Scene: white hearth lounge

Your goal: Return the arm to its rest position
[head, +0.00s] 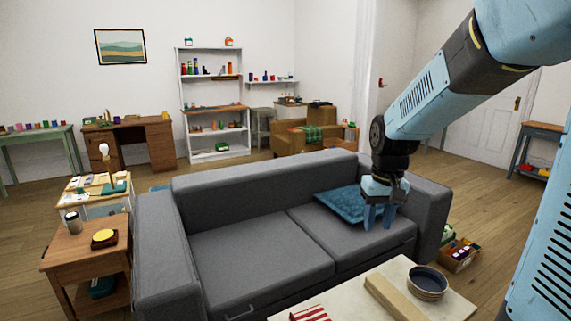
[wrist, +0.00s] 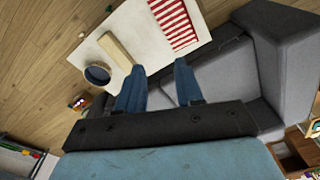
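My gripper (head: 378,216) hangs at the end of my blue arm, over the right part of the grey sofa (head: 262,257). Its fingers point down in front of a blue cushion (head: 340,204). In the wrist view the two blue fingers (wrist: 160,84) stand apart with nothing between them, so it is open and empty. Whether the fingertips touch the sofa or cushion cannot be told from the head view.
A pale table (head: 348,294) in front holds a wooden block (head: 393,298), a dark bowl (head: 427,283) and a red-striped cloth (head: 310,314). A wooden side table (head: 80,259) stands left of the sofa. A box (head: 458,257) sits on the floor at right.

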